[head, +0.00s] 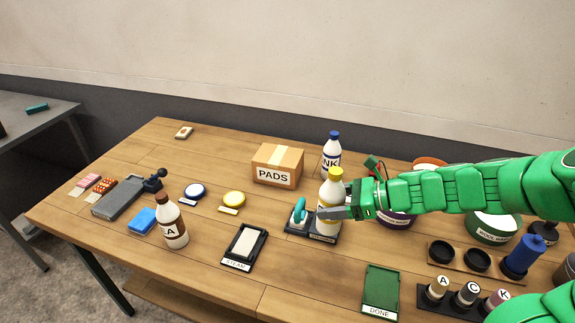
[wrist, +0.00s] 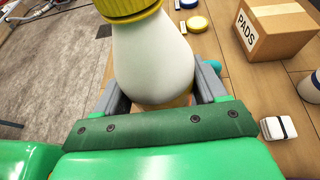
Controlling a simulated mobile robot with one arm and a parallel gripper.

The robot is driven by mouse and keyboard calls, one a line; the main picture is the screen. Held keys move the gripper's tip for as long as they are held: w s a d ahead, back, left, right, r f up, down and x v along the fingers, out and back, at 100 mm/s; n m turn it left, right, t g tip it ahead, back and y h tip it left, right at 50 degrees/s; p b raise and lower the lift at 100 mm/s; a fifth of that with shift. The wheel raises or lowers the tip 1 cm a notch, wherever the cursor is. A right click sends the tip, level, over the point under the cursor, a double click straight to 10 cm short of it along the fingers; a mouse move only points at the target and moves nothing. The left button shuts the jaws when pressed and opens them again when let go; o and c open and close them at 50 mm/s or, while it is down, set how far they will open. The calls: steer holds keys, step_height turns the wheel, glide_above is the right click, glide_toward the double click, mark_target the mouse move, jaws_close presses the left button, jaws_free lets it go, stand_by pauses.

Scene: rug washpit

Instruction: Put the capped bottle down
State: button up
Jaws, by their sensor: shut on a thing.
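The capped bottle (head: 331,195) is white with a yellow cap and a yellowish label. It is upright in the head view, at or just above a dark labelled tray (head: 322,237); I cannot tell whether its base touches. My gripper (head: 333,213) is shut on the bottle from the right. In the wrist view the bottle (wrist: 150,55) fills the middle between the two grey fingers, and its lower part is hidden by my gripper.
A teal-handled item (head: 299,211) is close left of the bottle. A white bottle with a blue cap (head: 331,155) and the PADS box (head: 277,165) stand behind. A brown-capped bottle (head: 171,225) stands at left. Bare wood (head: 300,275) shows in front, left of the green DONE pad (head: 381,290).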

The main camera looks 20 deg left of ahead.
steer(key=w+a+r+m+t, duration=0.4)
steer(key=w+a+r, duration=0.9)
steer(key=w+a, duration=0.3)
steer(key=shift+n, duration=0.3)
steer(key=shift+w+a+f, duration=1.3)
steer(key=shift+w+f, duration=0.55)
steer(key=shift+f, duration=0.35)
steer(key=shift+w+a+f, duration=1.3)
steer(key=shift+w+f, duration=0.55)
steer(key=shift+f, duration=0.4)
steer(key=shift+w+a+f, duration=1.3)
steer(key=shift+w+f, duration=0.55)
steer(key=shift+f, duration=0.35)
steer(key=shift+f+h, duration=0.15)
steer(key=shift+h, duration=0.15)
steer(key=o, duration=1.5)
